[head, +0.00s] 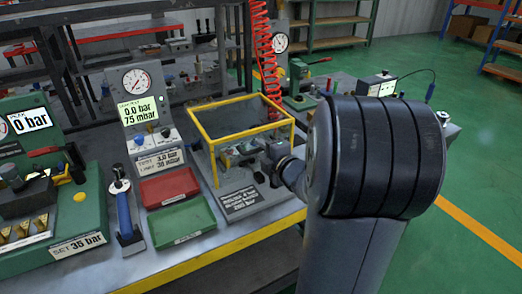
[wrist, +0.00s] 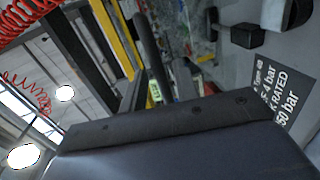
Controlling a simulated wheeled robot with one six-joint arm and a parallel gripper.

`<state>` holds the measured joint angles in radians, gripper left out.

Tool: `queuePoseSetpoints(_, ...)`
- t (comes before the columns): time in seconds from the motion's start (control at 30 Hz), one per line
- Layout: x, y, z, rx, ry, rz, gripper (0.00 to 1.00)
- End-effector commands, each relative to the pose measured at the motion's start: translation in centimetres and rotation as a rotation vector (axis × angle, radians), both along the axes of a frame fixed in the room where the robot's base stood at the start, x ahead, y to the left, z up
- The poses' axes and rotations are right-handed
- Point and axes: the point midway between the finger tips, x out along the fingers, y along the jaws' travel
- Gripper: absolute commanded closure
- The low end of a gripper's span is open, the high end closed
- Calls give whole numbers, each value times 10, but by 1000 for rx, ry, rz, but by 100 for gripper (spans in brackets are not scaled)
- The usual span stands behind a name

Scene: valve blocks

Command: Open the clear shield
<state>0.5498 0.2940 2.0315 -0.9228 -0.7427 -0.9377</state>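The clear shield (head: 241,131) is a see-through box with a yellow frame, standing over a fixture on the bench, seen in the head view. It looks lowered over the metal parts inside. My gripper (head: 272,152) is at the shield's front right corner, partly hidden by my wrist. I cannot tell whether it touches the frame, nor whether its fingers are open. In the wrist view, yellow frame bars (wrist: 117,37) run at a slant near the top, with a dark bar beside them.
A rated-pressure label (head: 240,199) lies before the shield. Red tray (head: 168,188) and green tray (head: 181,222) sit to its left, beside a blue-handled tool (head: 124,213). A gauge stand (head: 137,100) stands behind them. A red coiled hose (head: 263,50) hangs behind the shield.

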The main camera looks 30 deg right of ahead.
Motion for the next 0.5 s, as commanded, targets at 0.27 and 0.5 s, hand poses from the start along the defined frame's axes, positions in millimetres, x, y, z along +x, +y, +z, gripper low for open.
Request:
queuePoseSetpoints(0.27,19,1,-4,-1,0,0,71)
queuePoseSetpoints(0.5,19,1,-4,0,0,-1,71)
